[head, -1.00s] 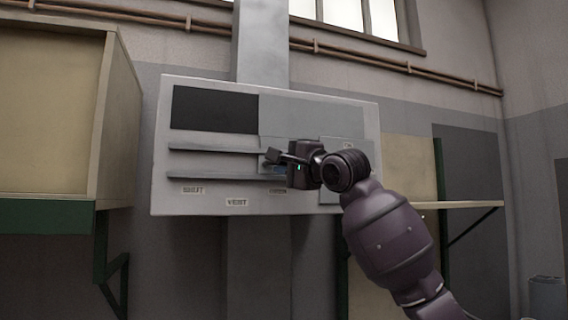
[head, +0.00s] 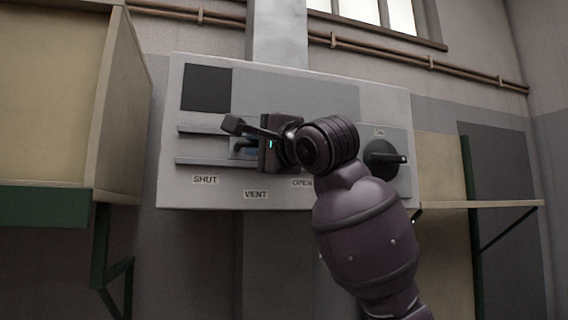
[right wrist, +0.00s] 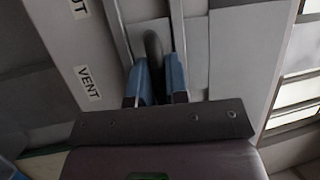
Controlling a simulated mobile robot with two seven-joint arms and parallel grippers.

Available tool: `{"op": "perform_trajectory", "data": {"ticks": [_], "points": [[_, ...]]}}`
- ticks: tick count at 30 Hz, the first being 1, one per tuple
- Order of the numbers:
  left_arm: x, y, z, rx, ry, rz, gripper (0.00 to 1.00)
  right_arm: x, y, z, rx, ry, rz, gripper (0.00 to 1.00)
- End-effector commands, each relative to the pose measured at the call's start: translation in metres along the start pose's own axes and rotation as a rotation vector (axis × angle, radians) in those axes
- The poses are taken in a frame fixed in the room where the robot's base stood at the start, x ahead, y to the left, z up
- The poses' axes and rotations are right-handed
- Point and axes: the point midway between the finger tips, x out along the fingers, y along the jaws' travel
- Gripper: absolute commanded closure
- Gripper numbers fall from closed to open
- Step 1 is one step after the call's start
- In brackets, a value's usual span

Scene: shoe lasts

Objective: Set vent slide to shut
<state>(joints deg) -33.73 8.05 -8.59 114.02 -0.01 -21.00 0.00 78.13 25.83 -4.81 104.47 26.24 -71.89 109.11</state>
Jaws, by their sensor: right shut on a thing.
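The vent panel (head: 225,195) is a pale board on the far wall, with SHUT label (head: 205,180) at left, VENT label (head: 255,195) in the middle and OPEN label (head: 301,183) at right. The grey vent slide (head: 300,92) covers most of the dark vent opening (head: 206,88); a dark strip shows at its left. My right gripper (head: 243,143) is at the rails, between SHUT and OPEN. In the right wrist view, its blue-padded fingers (right wrist: 160,80) are shut on the dark slide handle (right wrist: 153,48). My left gripper is out of view.
A black rotary knob (head: 383,160) sits on a grey plate at the panel's right. Two horizontal rails (head: 200,162) run across the panel. A tan cabinet (head: 60,90) stands at left and a shelf (head: 480,204) at right.

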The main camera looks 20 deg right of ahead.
Motion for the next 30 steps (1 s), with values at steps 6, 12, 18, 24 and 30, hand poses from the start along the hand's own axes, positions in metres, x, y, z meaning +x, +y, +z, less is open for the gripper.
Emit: {"op": "perform_trajectory", "data": {"ticks": [6,12,18,24,30], "points": [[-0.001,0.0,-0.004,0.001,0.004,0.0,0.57,0.013,0.0,0.05,0.005,0.0,0.011,1.0],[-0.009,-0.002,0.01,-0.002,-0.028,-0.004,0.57,0.024,0.0,0.077,0.004,0.002,0.011,1.0],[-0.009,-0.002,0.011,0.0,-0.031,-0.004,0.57,0.029,0.0,0.088,0.002,0.004,0.01,1.0],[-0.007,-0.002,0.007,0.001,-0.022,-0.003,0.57,0.029,0.0,0.09,0.001,0.004,0.009,1.0],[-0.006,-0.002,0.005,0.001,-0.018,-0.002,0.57,0.029,0.0,0.091,0.001,0.003,0.009,0.82]]}}
